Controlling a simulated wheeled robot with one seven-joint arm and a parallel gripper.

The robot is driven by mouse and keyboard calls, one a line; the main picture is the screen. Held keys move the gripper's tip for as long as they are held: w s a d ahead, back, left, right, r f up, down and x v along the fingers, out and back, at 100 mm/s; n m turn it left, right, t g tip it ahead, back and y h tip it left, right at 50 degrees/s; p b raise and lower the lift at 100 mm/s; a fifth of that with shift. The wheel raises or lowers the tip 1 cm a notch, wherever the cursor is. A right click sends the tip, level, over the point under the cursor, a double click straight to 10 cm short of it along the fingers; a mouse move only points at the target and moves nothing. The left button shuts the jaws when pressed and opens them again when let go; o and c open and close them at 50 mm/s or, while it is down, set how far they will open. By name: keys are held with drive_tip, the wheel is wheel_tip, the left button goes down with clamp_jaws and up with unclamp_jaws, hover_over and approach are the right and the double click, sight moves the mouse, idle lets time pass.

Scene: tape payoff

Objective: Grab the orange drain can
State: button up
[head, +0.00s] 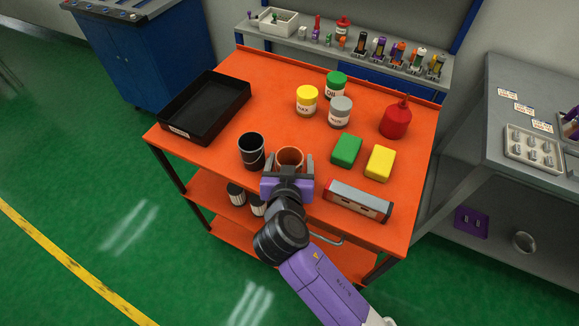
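The orange drain can (289,153) stands upright on the orange cart top, near its front edge, with its open mouth facing up. My gripper (289,163) is at the near side of the can. Its two fingers are spread apart, one to the left and one to the right of the can, with what looks like a small gap on each side. The gripper body hides the lower part of the can, so I cannot tell how far the fingers reach along it.
A black can (251,150) stands close left of the orange can. A level-like red and grey block (358,201) lies to the right. Green (347,149) and yellow (381,162) blocks, several lidded cans, a red oil can (396,118) and a black tray (205,106) stand farther back.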

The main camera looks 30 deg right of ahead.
drive_tip(key=c, duration=1.3)
drive_tip(key=shift+c, duration=0.2)
